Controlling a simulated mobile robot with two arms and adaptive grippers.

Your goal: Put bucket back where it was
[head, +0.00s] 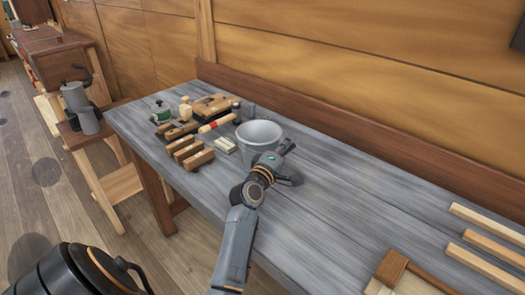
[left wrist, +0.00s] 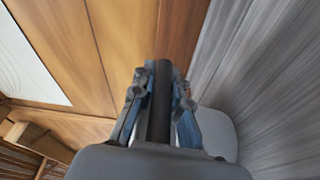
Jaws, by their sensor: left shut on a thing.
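The grey bucket (head: 259,133) is upright at the workbench (head: 330,215), near the tools; I cannot tell whether its base touches the top. My left gripper (head: 284,149) is at the bucket's near right side, shut on it. In the left wrist view, a dark bar (left wrist: 160,100), which looks like part of the bucket's handle, stands between the fingers (left wrist: 158,108). A pale grey rounded surface (left wrist: 222,130) behind the fingers looks like the bucket wall. The gripper hides part of the bucket's near side. My right gripper is not in view.
Wooden blocks (head: 190,153), a red-banded tool (head: 217,123) and a small green-labelled pot (head: 160,112) crowd the bench's left end. Pale strips (head: 485,264) lie at the right. Bare bench lies between. A grey can (head: 80,107) stands on a lower stand. A wooden wall (head: 370,60) runs behind.

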